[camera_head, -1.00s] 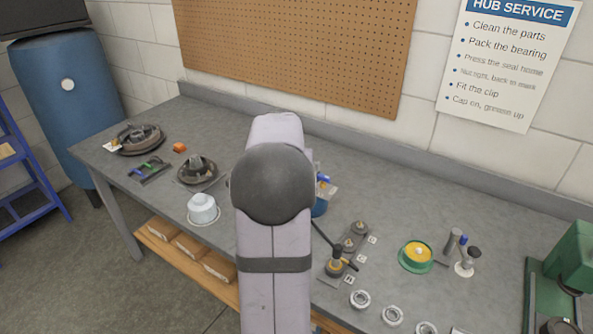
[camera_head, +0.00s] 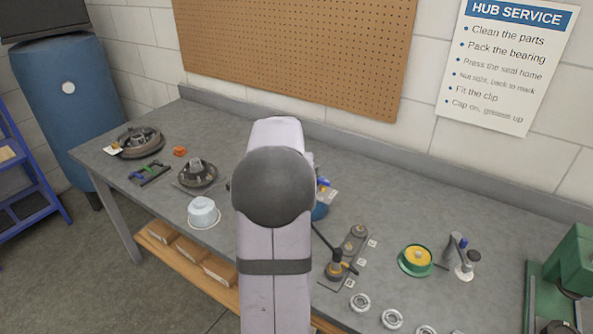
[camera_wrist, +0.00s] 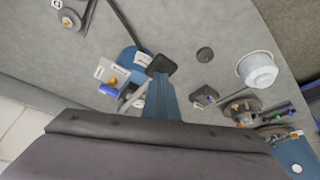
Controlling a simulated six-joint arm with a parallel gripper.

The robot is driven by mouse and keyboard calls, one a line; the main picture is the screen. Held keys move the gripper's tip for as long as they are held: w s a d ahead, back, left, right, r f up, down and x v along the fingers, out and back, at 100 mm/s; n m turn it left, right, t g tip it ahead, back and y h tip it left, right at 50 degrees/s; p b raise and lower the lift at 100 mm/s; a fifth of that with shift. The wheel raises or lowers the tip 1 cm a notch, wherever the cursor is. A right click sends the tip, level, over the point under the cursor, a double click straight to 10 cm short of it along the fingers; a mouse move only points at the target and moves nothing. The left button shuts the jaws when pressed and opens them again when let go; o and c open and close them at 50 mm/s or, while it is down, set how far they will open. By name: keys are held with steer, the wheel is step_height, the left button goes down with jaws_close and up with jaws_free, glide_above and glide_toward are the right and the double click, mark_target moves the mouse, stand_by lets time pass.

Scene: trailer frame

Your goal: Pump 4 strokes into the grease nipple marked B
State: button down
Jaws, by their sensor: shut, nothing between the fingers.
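The blue grease pump (camera_head: 320,211) stands on the bench, mostly hidden behind my arm in the head view. In the wrist view, its blue body (camera_wrist: 131,60) and a black-ended part (camera_wrist: 162,65) show beyond my gripper. A black hose (camera_head: 323,237) runs from it to a yellow-and-black coupler (camera_head: 336,268) at the front end of the nipple plate (camera_head: 348,251). Two more nipples stand behind it, with small white tags beside the plate; their letters are too small to read. My gripper (camera_wrist: 160,125) is a dark shape low in the wrist view, shut and empty. Contact with the pump cannot be told.
A white tub (camera_head: 203,212) and dark hub parts (camera_head: 197,174) lie to the left. A green dish with yellow grease (camera_head: 417,257), several metal rings (camera_head: 360,302) and a green press (camera_head: 570,262) are to the right. Bare bench lies behind the nipple plate.

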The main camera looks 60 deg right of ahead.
steer(key=shift+d+r+p, duration=0.2)
steer(key=shift+r+p, duration=0.65)
steer(key=shift+r, duration=0.05)
steer(key=shift+d+r+p, duration=0.25)
steer(key=shift+r+p, duration=0.55)
steer(key=shift+r, duration=0.15)
steer(key=shift+d+r+p, duration=0.2)
steer(key=shift+r+p, duration=0.65)
steer(key=shift+r, duration=0.05)
steer(key=shift+f, duration=0.1)
steer(key=shift+a+f+b, duration=0.2)
steer(key=shift+f+b, duration=0.3)
steer(key=shift+f, duration=0.05)
steer(key=shift+a+f+b, duration=0.15)
steer(key=shift+f+b, duration=0.35)
steer(key=shift+f, duration=0.05)
steer(key=shift+a+f+b, duration=0.1)
steer(key=shift+f+b, duration=0.75)
steer(key=shift+f, duration=0.35)
